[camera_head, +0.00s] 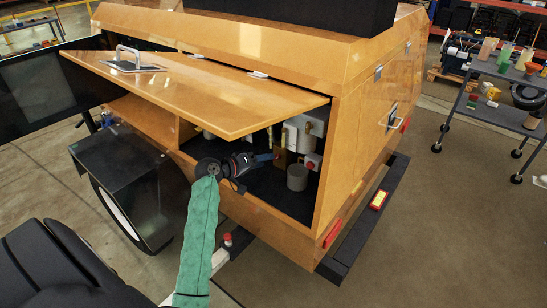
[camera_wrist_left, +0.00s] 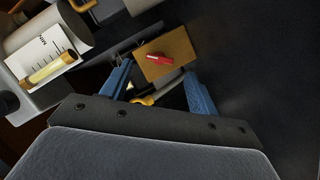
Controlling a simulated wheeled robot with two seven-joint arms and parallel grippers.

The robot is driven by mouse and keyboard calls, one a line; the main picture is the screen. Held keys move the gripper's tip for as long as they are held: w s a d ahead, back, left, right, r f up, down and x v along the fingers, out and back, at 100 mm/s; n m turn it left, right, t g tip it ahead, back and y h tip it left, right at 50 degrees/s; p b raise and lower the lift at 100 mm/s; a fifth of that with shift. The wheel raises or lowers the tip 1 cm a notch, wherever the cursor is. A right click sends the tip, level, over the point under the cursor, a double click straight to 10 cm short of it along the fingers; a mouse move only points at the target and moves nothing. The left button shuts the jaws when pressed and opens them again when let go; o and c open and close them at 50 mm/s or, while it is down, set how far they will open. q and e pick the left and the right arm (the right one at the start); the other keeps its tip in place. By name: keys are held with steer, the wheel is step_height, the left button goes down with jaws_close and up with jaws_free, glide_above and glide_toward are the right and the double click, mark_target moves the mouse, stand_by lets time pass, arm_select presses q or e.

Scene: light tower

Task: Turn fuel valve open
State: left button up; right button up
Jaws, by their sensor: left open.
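In the left wrist view a small red handle (camera_wrist_left: 159,58), which looks like the fuel valve's, lies on the face of a tan block (camera_wrist_left: 178,48). My left gripper (camera_wrist_left: 158,72) is open, with its blue fingers on either side below the block; nothing is clearly held between them. I cannot tell whether they touch the valve. In the head view my left gripper (camera_head: 264,158) reaches into the open compartment of the orange light tower housing (camera_head: 365,120), beside a tan block (camera_head: 279,158). The red handle is not clear there. My right gripper is out of view.
A raised orange door panel (camera_head: 205,92) hangs over the compartment opening. A grey cylinder (camera_head: 297,177) stands right of the gripper. In the wrist view a yellowish tube with a marked scale (camera_wrist_left: 52,68) is at the left. A shelf cart (camera_head: 500,75) stands far right.

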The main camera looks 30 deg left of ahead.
mark_target(277, 157)
arm_select(q)
steer(key=shift+p+x, duration=0.4)
steer(key=shift+x, duration=1.7)
steer(key=c, duration=1)
